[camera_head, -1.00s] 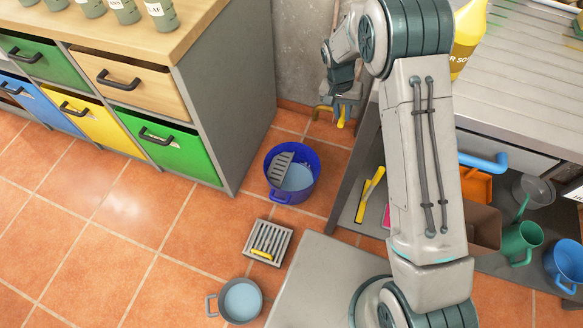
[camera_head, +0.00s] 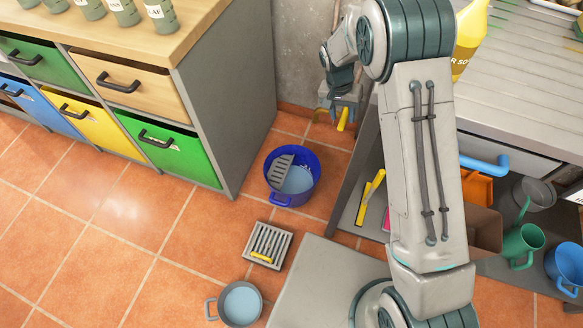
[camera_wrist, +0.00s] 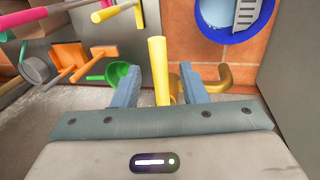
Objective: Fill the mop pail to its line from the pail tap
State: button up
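The mop pail (camera_head: 281,198) is a blue round tub on the tiled floor by the cabinet's end, with pale water and a grey slatted insert inside. It also shows at the top of the wrist view (camera_wrist: 257,26). No fill line can be made out. A brass pipe (camera_wrist: 222,78), apparently the tap, shows right of my gripper. A yellow bar (camera_wrist: 158,68), apparently its lever, stands between my fingertips. My gripper (camera_wrist: 160,88) is open, with a gap on each side of the bar. In the head view my gripper (camera_head: 338,96) is small beside the wall.
A floor grate (camera_head: 268,244) with a yellow item and a grey pan of water (camera_head: 240,303) lie in front of the pail. A metal bench (camera_head: 520,105) stands right, with jugs and tools on its lower shelf. A drawer cabinet (camera_head: 235,110) stands left. Left floor is clear.

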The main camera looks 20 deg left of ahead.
notch_tip(320, 180, up, 6)
jog(key=a+p, duration=0.1)
jog(key=p, duration=0.2)
jog(key=shift+s, duration=0.15)
jog(key=shift+a+f, duration=0.1)
dwell(0.3)
